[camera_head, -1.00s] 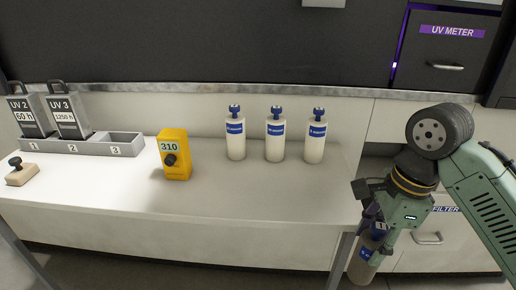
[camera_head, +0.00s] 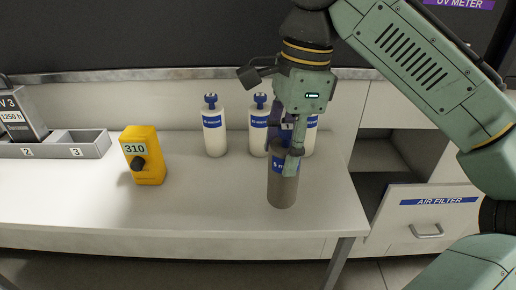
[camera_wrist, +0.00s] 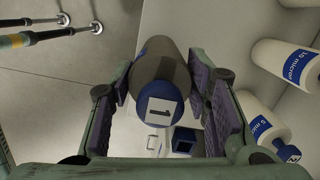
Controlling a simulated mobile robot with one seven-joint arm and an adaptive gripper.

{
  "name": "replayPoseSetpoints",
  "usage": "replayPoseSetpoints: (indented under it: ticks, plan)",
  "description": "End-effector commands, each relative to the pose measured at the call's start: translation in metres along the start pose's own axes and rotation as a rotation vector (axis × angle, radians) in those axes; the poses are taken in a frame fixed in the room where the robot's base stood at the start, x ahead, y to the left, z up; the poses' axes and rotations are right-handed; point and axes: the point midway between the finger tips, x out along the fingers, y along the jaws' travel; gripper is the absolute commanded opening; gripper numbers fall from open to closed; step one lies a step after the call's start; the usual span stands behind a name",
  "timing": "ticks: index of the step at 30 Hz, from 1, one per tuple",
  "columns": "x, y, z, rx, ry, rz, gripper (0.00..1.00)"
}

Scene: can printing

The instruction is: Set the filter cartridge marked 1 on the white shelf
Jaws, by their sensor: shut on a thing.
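My gripper (camera_head: 288,150) is shut on a grey-brown filter cartridge (camera_head: 282,192) with a blue band, held roughly upright. In the wrist view the cartridge (camera_wrist: 165,70) is between the purple finger pads, and its blue cap end carries a 1. The cartridge is over the right part of the white shelf (camera_head: 215,203), in front of the white cartridges. I cannot tell whether its base touches the surface.
Three white cartridges stand at the back: left (camera_head: 214,135), middle (camera_head: 259,138) and a right one (camera_head: 312,138) partly hidden by my gripper. A yellow 310 device (camera_head: 144,160) and a grey numbered rack (camera_head: 92,146) stand left. The AIR FILTER drawer (camera_head: 425,218) is open at right.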

Motion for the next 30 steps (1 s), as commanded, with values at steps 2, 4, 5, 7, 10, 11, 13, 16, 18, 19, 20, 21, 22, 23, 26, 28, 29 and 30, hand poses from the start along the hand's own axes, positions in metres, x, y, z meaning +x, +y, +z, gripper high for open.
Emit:
replayPoseSetpoints:
  ticks: [2, 4, 5, 7, 10, 11, 13, 16, 18, 19, 20, 21, 22, 23, 26, 28, 29, 30]
  plan:
    - [0.001, -0.016, 0.011, -0.006, -0.003, 0.001, 0.0]
    - [0.004, -0.025, 0.018, -0.004, -0.001, 0.001, 0.0]
    - [0.004, -0.029, 0.019, -0.003, -0.001, 0.0, 0.0]
    - [0.005, -0.034, 0.022, 0.0, -0.001, -0.001, 0.0]
    - [0.007, -0.038, 0.025, 0.0, 0.0, 0.0, 0.0]
    - [0.007, -0.04, 0.026, 0.0, -0.001, 0.0, 0.0]
    - [0.008, -0.045, 0.03, -0.001, -0.001, 0.001, 0.0]
    - [0.024, -0.044, 0.026, 0.002, 0.001, 0.001, 0.0]
    - [0.035, -0.044, 0.025, 0.002, 0.0, 0.001, 0.0]
    - [0.038, -0.044, 0.024, 0.002, 0.001, 0.0, 0.0]
    - [0.041, -0.044, 0.024, 0.003, 0.001, 0.0, 0.0]
    - [0.043, -0.044, 0.024, 0.002, 0.0, -0.001, 0.0]
    - [0.044, -0.044, 0.024, 0.002, 0.0, -0.002, 0.0]
    - [0.044, -0.044, 0.024, 0.002, 0.0, -0.002, 0.0]
    - [0.043, -0.044, 0.024, 0.002, 0.0, -0.002, 0.0]
    - [0.044, -0.044, 0.024, 0.002, 0.0, -0.002, 0.0]
    - [0.045, -0.044, 0.024, 0.002, 0.0, -0.001, 0.0]
    - [0.046, -0.044, 0.024, 0.001, 0.0, -0.001, 0.0]
